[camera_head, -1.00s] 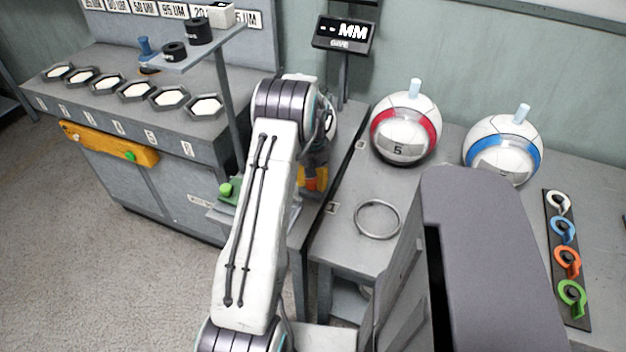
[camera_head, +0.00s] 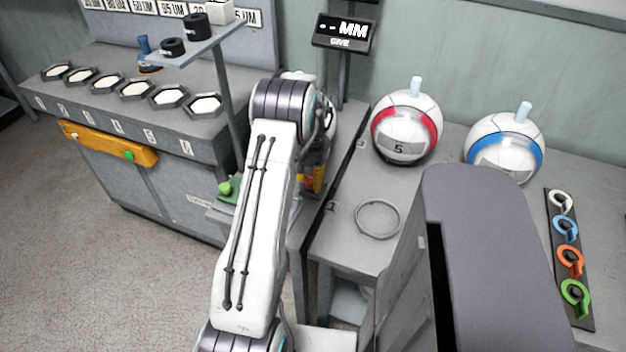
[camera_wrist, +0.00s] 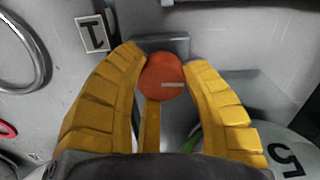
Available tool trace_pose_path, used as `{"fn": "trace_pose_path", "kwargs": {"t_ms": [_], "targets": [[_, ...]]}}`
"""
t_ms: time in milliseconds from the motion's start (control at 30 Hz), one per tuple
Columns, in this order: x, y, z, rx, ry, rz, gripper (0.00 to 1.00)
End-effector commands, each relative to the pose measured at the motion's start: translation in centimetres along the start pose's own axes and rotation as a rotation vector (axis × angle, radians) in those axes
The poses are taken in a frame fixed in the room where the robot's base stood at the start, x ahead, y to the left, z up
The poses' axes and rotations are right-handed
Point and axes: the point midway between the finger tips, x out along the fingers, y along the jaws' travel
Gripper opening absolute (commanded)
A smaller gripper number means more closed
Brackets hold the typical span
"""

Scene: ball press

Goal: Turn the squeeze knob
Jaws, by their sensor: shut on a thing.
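The squeeze knob is a round orange-red knob (camera_wrist: 162,77) with a small pale mark on its face, in the upper middle of the wrist view. My gripper (camera_wrist: 164,60) has its two yellow fingers closed around the knob, one on each side. A yellow bar below the knob shows between the fingers. In the head view my gripper (camera_head: 313,178) is partly hidden behind my arm, beside the edge of the grey bench, and the knob is hard to make out there.
A white ball with a red band (camera_head: 406,127) and one with a blue band (camera_head: 503,147) stand on the bench. A metal ring (camera_head: 378,219) lies nearer. Coloured hooks (camera_head: 570,262) are at right. A display (camera_head: 343,32) stands behind my arm. Hexagonal pads (camera_head: 137,88) line the left bench.

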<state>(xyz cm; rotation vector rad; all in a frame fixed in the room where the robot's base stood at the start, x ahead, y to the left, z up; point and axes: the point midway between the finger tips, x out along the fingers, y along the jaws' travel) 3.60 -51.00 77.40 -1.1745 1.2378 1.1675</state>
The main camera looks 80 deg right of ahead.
Motion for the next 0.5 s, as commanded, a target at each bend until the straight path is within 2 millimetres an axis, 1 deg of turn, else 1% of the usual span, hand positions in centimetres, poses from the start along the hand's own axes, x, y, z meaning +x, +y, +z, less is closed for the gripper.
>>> {"fn": "trace_pose_path", "kwargs": {"t_ms": [33, 300, 500], "targets": [[0.53, -0.08, 0.61, 0.044, -0.021, 0.001, 0.1], [0.52, -0.21, 0.6, 0.273, -0.022, 0.003, 0.1], [0.51, -0.3, 0.59, 0.403, -0.022, 0.005, 0.1]]}}
